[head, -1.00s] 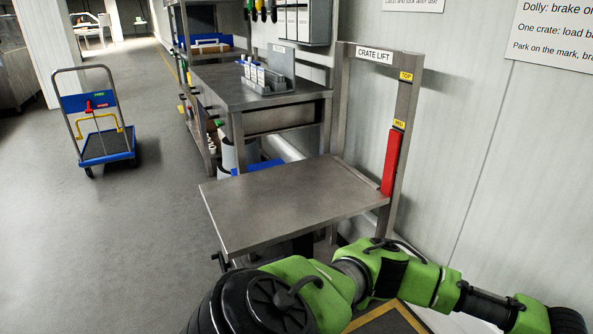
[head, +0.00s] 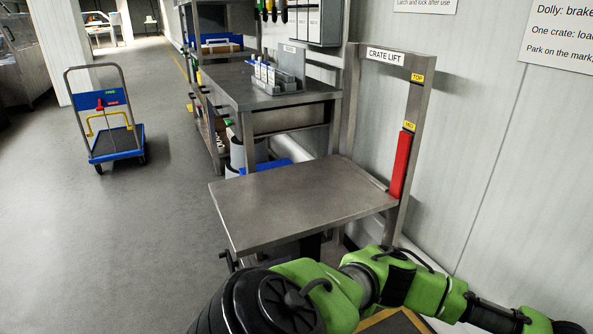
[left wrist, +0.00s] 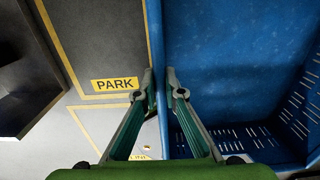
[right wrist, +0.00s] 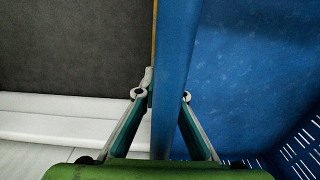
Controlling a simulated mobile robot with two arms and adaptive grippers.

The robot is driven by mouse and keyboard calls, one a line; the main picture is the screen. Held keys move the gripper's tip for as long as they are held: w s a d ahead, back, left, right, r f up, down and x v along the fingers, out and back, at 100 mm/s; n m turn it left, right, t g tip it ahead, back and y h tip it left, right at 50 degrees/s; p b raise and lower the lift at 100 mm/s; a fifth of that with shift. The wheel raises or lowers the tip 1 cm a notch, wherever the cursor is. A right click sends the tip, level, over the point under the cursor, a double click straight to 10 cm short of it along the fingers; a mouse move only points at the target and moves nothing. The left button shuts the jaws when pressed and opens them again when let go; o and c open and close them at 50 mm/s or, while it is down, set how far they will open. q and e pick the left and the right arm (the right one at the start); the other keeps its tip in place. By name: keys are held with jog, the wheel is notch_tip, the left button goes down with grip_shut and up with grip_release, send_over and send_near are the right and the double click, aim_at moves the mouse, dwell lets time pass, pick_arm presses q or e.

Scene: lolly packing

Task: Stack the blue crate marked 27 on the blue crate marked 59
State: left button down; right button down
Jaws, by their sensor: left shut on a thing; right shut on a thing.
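A blue crate (left wrist: 155,30) shows close up in the left wrist view, with slotted walls and a bare floor where I can see it. My left gripper (left wrist: 161,88) is shut on its rim, one finger on each side of the wall. In the right wrist view, my right gripper (right wrist: 163,95) is shut on a blue crate wall (right wrist: 178,40), also one finger on each side. No number shows on the held crate, so I cannot tell 27 from 59. Neither gripper nor the held crate shows in the head view.
A crate lift with a bare steel platform (head: 300,203) stands ahead, its red handle (head: 401,165) on the post. A steel bench (head: 260,90) is behind it. A blue-edged trolley (head: 115,145) stands at left on open floor. Yellow lines and a PARK label (left wrist: 115,84) mark the floor.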

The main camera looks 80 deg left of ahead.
pick_arm(q)
jog(key=shift+w+f, duration=0.1)
jog(key=shift+f, duration=0.2)
pick_arm(e)
jog(key=shift+w+f, duration=0.1)
jog(key=shift+f, duration=0.2)
pick_arm(q)
jog(key=c, duration=2.1)
grip_release()
jog(key=shift+o, duration=0.3)
jog(key=shift+f, duration=0.1)
pick_arm(e)
jog(key=c, duration=2.1)
grip_release()
jog(key=shift+f, duration=0.1)
pick_arm(q)
jog(key=shift+s, duration=0.2)
pick_arm(e)
jog(key=shift+o, duration=0.4)
